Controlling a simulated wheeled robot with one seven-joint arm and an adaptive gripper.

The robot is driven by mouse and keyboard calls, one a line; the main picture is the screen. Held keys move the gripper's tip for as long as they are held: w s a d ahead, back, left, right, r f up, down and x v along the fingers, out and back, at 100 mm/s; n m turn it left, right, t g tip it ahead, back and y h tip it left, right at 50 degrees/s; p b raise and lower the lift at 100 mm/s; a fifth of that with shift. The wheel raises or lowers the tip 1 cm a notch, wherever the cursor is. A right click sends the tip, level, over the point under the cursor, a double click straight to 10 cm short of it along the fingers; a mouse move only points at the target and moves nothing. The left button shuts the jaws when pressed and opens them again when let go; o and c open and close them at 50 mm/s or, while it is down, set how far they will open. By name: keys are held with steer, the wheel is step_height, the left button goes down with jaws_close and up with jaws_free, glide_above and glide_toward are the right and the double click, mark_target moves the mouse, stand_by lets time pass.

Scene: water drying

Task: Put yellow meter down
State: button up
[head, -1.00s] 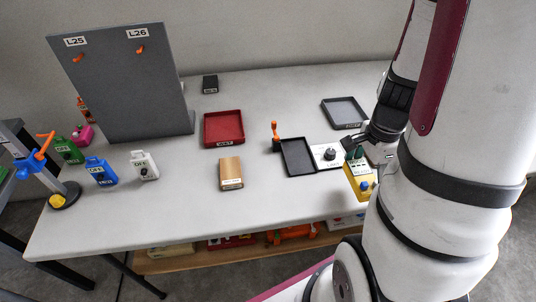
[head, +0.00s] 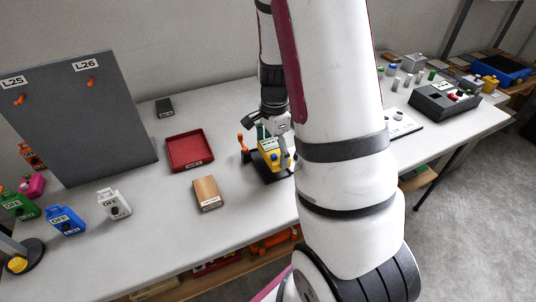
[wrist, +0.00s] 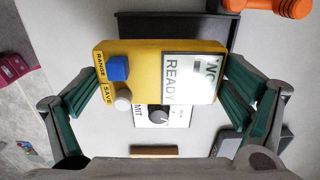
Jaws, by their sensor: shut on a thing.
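The yellow meter (head: 268,158) is held by my gripper (head: 275,142) at the black tray, in the middle of the head view. In the wrist view the meter (wrist: 145,60) shows a blue button, a white button and a screen reading READY. The green-padded fingers of my gripper (wrist: 162,85) close on its two ends. The black tray (wrist: 135,22) shows behind and above the meter there. I cannot tell whether the meter touches the tray. A white panel with a dark knob (wrist: 157,114) is partly hidden under the meter.
An orange-handled part (head: 243,142) stands at the tray's left edge and shows as an orange piece (wrist: 293,8) in the wrist view. A red tray (head: 189,152) and a tan box (head: 207,193) lie left. Bottles stand by the grey board (head: 75,110).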

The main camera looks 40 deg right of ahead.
mark_target(268, 154)
steer(key=shift+w+f, duration=0.1)
steer(key=shift+w, duration=0.9)
steer(key=shift+f, duration=0.1)
steer(key=shift+f+b, duration=0.3)
steer(key=shift+f, duration=1.35)
steer(key=shift+f, duration=0.2)
steer(key=o, duration=1.2)
steer(key=shift+r, duration=0.1)
